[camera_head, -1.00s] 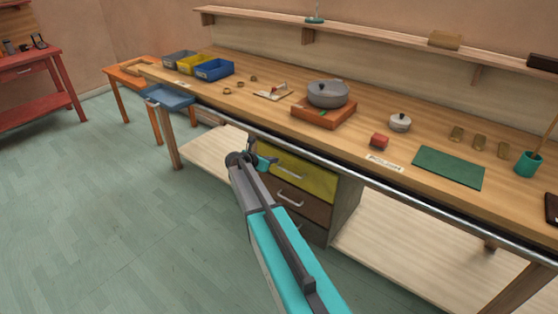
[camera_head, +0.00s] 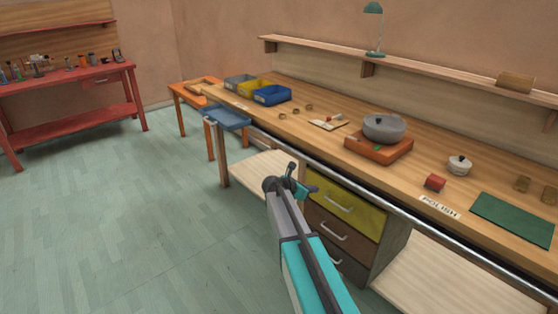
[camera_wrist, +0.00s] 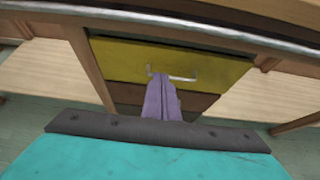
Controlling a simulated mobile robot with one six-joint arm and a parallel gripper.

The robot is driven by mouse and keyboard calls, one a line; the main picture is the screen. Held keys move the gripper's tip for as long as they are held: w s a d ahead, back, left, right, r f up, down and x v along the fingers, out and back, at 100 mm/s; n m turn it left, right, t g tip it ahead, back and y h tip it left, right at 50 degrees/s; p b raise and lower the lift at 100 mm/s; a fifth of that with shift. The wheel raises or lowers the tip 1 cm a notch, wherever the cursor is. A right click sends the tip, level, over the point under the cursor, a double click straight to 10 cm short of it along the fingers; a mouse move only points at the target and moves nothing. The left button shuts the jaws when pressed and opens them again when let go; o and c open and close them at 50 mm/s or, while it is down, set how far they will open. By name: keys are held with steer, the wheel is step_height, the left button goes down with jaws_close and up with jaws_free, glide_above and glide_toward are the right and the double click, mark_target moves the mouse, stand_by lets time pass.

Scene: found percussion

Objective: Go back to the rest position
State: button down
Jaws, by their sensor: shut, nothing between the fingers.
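My gripper (camera_head: 306,190) is shut and empty at the end of my arm, low in the middle of the head view. It shows in front of the bench, by the left edge of the yellow drawer (camera_head: 341,204). In the wrist view, its closed fingers (camera_wrist: 161,82) overlap the handle of the yellow drawer (camera_wrist: 205,63); whether they touch it I cannot tell. The drawer looks closed.
The wooden bench (camera_head: 340,150) has a metal rail (camera_head: 385,197) along its front edge. On it stand a grey pot (camera_head: 384,128) on an orange base, bins and a green mat (camera_head: 512,220). A red workbench (camera_head: 70,78) stands at far left. Floor (camera_head: 100,220) is clear.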

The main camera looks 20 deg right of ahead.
steer(key=s+a+f+n+g+y, duration=0.1)
steer(key=s+a+f, duration=0.1)
steer(key=s+f, duration=0.5)
steer(key=s+a+f+g, duration=0.1)
steer(key=s+a+f, duration=0.2)
steer(key=f, duration=0.7)
steer(key=s+a+f+m+g+y, duration=0.2)
steer(key=s+a+f, duration=0.1)
steer(key=s+f, duration=0.5)
steer(key=s+a+f+m+g+y, duration=0.15)
steer(key=s+a+f, duration=0.35)
steer(key=s, duration=0.6)
steer(key=s+a+f+m+g+y, duration=0.1)
steer(key=s+a+m+y, duration=0.1)
steer(key=s+a+m, duration=0.2)
steer(key=s+a+f+m+g+y, duration=0.2)
steer(key=s+a+m, duration=0.3)
steer(key=s+m, duration=0.4)
steer(key=s+a+f+m+g+y, duration=0.1)
steer(key=s+a+f+m+y, duration=0.1)
steer(key=s+a+m, duration=0.2)
steer(key=s+m, duration=0.3)
steer(key=s, duration=0.5)
steer(key=shift+s+a+f, duration=0.2)
steer(key=shift+s, duration=0.2)
